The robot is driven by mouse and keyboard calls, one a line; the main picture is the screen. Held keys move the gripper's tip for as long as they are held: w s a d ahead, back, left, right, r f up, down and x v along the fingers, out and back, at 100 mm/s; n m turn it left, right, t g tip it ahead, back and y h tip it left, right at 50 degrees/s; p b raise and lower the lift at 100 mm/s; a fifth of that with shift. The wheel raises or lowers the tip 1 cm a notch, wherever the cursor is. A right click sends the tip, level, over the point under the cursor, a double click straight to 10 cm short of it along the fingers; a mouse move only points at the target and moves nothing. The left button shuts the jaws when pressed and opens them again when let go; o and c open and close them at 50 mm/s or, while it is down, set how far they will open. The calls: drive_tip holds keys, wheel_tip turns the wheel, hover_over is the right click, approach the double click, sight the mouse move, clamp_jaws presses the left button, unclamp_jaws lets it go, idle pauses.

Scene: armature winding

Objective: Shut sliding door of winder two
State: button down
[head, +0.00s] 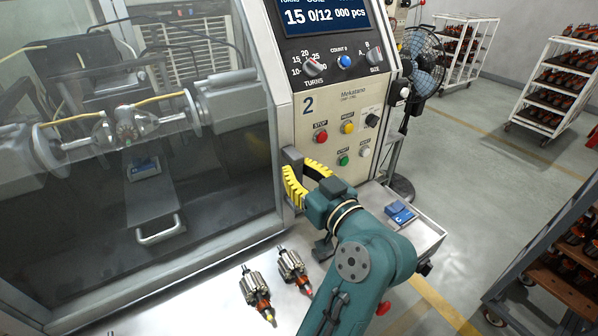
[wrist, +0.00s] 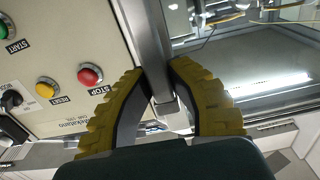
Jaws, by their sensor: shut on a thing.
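The sliding door (head: 215,130) of winder two is a large clear pane in a grey frame. It spans the front of the machine, with its right edge beside the control panel marked 2 (head: 330,115). I cannot tell whether a narrow gap is left there. My gripper (head: 303,178) has yellow ribbed fingers and is shut on the door handle (head: 291,156), at the pane's right edge. In the wrist view the fingers (wrist: 162,72) stand on both sides of the grey handle bar (wrist: 162,105). The fingers partly hide the handle.
Two armatures (head: 256,292) (head: 292,268) lie on the metal shelf below the door. A blue block marked C (head: 400,212) sits on the right ledge. Red STOP (head: 320,136) and other buttons are close above my gripper. A fan (head: 422,62) and carts (head: 555,85) stand behind.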

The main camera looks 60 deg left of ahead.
drive_tip(key=shift+w+d+f, duration=0.1)
drive_tip(key=shift+w+f, duration=0.05)
drive_tip(key=shift+w, duration=0.05)
drive_tip(key=c, duration=1)
unclamp_jaws()
drive_tip(key=shift+o, duration=0.2)
drive_tip(key=w+d, duration=0.1)
drive_tip(key=d, duration=1.1)
